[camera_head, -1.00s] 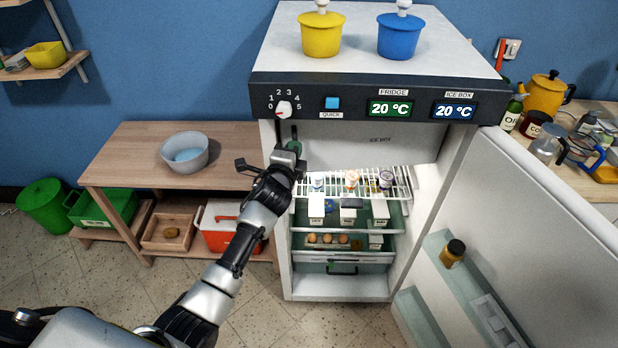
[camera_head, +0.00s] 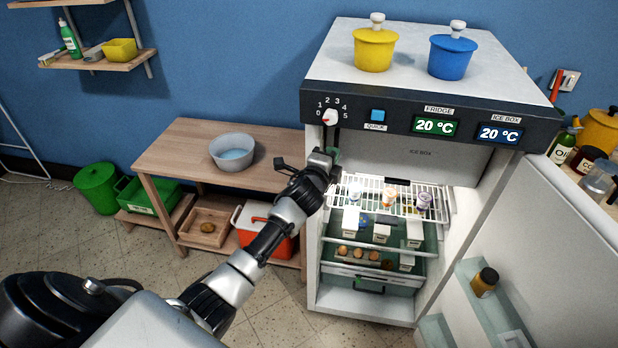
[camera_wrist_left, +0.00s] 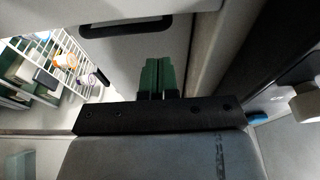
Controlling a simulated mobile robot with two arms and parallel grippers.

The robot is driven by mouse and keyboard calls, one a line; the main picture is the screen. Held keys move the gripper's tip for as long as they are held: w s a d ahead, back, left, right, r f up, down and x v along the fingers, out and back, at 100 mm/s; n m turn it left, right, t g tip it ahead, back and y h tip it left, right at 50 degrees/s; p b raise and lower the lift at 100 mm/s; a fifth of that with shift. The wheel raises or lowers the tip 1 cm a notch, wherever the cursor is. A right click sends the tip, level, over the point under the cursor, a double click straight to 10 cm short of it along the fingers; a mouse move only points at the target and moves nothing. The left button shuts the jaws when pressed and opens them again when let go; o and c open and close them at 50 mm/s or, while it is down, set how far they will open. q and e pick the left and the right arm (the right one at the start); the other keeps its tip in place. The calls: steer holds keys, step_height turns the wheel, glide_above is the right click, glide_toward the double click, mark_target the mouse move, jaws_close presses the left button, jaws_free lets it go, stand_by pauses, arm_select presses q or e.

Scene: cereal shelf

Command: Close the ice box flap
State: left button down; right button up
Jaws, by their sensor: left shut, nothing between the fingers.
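The ice box flap (camera_head: 405,160) is the pale panel marked ICE BOX, under the fridge's control panel. It looks upright, across the top of the fridge opening; whether it is fully flush I cannot tell. In the left wrist view a pale panel with a dark handle (camera_wrist_left: 125,26), apparently the flap, lies just beyond the fingers. My left gripper (camera_head: 333,154) is at the fridge's upper left inner edge, below the dial. Its green fingers (camera_wrist_left: 158,75) are together and empty, pointing toward the panel. Contact with it is unclear. My right gripper is not in view.
The fridge door (camera_head: 545,230) stands wide open at the right. A wire shelf (camera_head: 375,192) with small pots sits below the flap, above trays and a drawer. Yellow (camera_head: 375,50) and blue (camera_head: 450,57) tubs stand on top. A wooden table (camera_head: 180,150) is at the left.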

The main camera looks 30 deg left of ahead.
arm_select(q)
steer(key=s+a+b, duration=0.1)
steer(key=s+a, duration=0.2)
steer(key=s, duration=0.4)
steer(key=shift+s+f, duration=0.4)
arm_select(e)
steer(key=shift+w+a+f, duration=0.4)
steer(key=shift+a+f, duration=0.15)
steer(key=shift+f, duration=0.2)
